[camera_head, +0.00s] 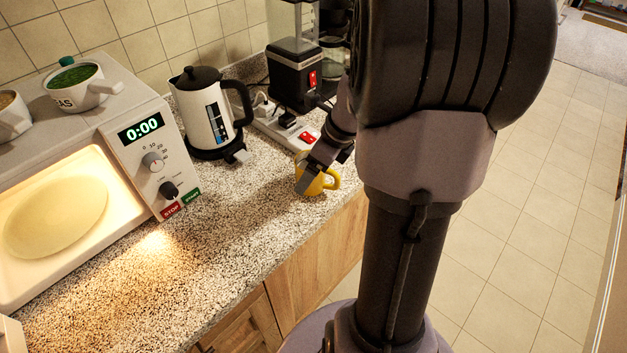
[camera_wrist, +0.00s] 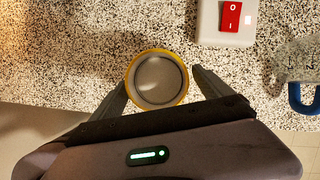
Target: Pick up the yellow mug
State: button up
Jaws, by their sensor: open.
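The yellow mug (camera_head: 319,186) stands upright on the speckled counter near its front edge, its handle to the right in the head view. In the wrist view the mug (camera_wrist: 159,80) shows from above, with a yellow rim and a pale, seemingly empty inside. My gripper (camera_head: 316,171) is at the mug and partly covers it in the head view. In the wrist view my gripper (camera_wrist: 160,90) is open, one finger on each side of the mug's near part. I cannot tell whether the fingers touch it. The handle is hidden in the wrist view.
A white power strip (camera_wrist: 225,38) with a red switch lies close behind the mug. A clear vessel with a blue handle (camera_wrist: 303,98) stands to the right. A white kettle (camera_head: 205,112), a coffee machine (camera_head: 293,75) and a lit microwave (camera_head: 140,150) line the counter. The front counter left of the mug is clear.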

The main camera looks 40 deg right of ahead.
jog(key=shift+r, duration=0.1)
grip_shut()
jog(key=shift+r, duration=0.1)
